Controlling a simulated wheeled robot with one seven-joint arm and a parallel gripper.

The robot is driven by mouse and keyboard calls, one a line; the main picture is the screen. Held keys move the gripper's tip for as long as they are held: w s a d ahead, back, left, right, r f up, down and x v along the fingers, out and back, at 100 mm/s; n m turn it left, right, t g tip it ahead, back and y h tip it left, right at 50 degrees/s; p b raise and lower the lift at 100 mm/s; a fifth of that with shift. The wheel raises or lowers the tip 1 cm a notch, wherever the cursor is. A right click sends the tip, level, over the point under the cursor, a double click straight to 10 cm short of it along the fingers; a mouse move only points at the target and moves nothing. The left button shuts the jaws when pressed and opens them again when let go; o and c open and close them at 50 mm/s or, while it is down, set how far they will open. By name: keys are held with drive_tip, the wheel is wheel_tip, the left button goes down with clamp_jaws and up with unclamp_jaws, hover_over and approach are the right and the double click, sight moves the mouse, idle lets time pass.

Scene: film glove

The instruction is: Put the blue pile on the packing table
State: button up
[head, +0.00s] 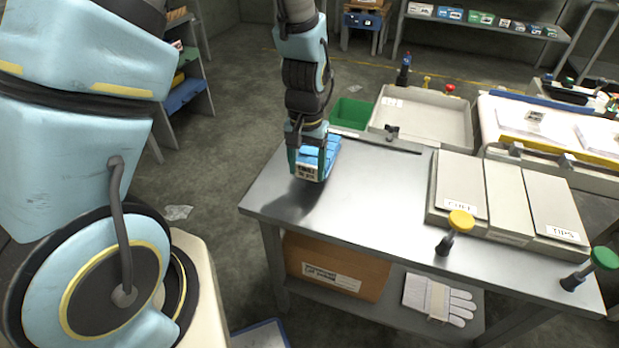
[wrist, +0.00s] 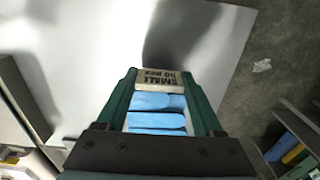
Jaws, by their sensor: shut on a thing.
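The blue pile (head: 309,160) is a stack of light blue folded pieces with a pale printed label on its end. My gripper (head: 307,163) is shut on it at the left end of the grey metal packing table (head: 345,210). In the wrist view the blue pile (wrist: 157,108) sits between the two green fingers of my gripper (wrist: 163,100), and its label reads "SMALL 50 pcs". A shadow lies on the table beside it. I cannot tell whether the pile touches the tabletop.
Pale lidded boxes marked "CUFF" and "TIPS" (head: 505,200) cover the table's right part. Yellow (head: 461,221) and green (head: 604,258) knobs stand at its front edge. A green bin (head: 351,113) and a grey tray (head: 425,115) are behind. The table's left-middle is clear.

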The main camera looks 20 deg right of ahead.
drive_tip(key=shift+f+p, duration=0.45)
drive_tip(key=shift+f, duration=2.25)
drive_tip(key=o, duration=1.5)
wheel_tip(320, 180, up, 12)
drive_tip(key=shift+r+b, duration=0.15)
drive_tip(key=shift+b, duration=1.05)
drive_tip(key=w+a+r+n, duration=0.1)
drive_tip(key=a+r+n, duration=0.1)
drive_tip(key=a, duration=0.7)
drive_tip(key=w+a+r+n+t, duration=0.1)
drive_tip(key=a+r+n, duration=0.1)
drive_tip(key=a, duration=0.7)
drive_tip(key=w+a+r+n, duration=0.1)
drive_tip(key=a+r+n, duration=0.1)
drive_tip(key=a, duration=0.6)
drive_tip(key=shift+w+a+n+t, duration=0.3)
drive_tip(key=shift+a+n, duration=0.1)
drive_tip(key=shift+n, duration=0.3)
drive_tip(key=shift+r, duration=0.1)
